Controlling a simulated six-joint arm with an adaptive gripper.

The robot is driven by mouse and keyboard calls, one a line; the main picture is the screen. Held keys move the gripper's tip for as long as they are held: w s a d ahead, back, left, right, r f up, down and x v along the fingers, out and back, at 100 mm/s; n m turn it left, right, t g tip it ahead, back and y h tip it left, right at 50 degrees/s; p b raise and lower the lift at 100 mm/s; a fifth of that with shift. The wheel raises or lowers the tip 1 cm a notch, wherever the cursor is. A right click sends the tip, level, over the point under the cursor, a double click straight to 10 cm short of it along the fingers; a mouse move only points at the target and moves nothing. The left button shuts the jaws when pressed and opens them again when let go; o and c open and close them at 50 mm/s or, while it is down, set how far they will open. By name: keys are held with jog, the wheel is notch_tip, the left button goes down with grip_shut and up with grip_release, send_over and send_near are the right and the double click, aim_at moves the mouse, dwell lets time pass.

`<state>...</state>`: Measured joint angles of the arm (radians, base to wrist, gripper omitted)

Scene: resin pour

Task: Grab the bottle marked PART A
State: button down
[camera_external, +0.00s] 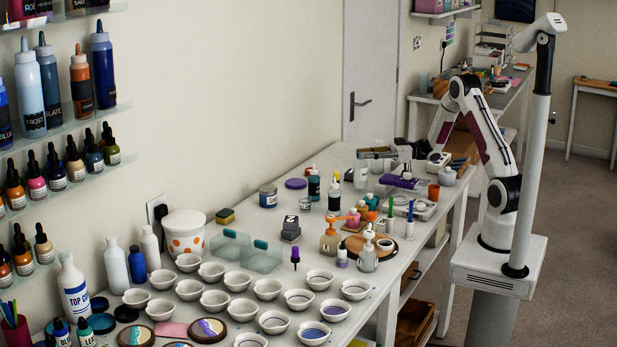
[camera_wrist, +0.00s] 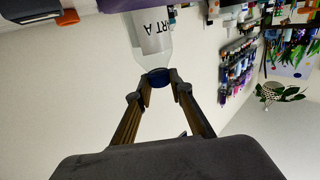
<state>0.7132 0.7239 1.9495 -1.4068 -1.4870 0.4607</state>
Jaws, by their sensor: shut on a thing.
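The bottle marked PART A (camera_wrist: 151,36) is a clear bottle with a white label and a dark blue cap (camera_wrist: 158,78). In the wrist view it appears upside down, and only the letters "RT A" of its label show. My gripper (camera_wrist: 161,77) has its two fingers closed around the cap, one on each side. The bottle's far end is cut off by the top edge of the wrist view. In the outside view my arm reaches over the far part of the crowded table, and the fingers and held bottle are too small to make out clearly.
The white table holds several small bowls (camera_external: 214,299) at the front, pump bottles (camera_external: 329,240) and a purple item (camera_external: 398,181) near my arm. A wall with shelves of bottles (camera_external: 52,130) stands at left. The floor (camera_external: 560,240) at right is clear.

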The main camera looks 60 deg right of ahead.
notch_tip(320, 180, up, 8)
dwell(0.5)
jog(key=shift+w, duration=0.1)
dwell(0.4)
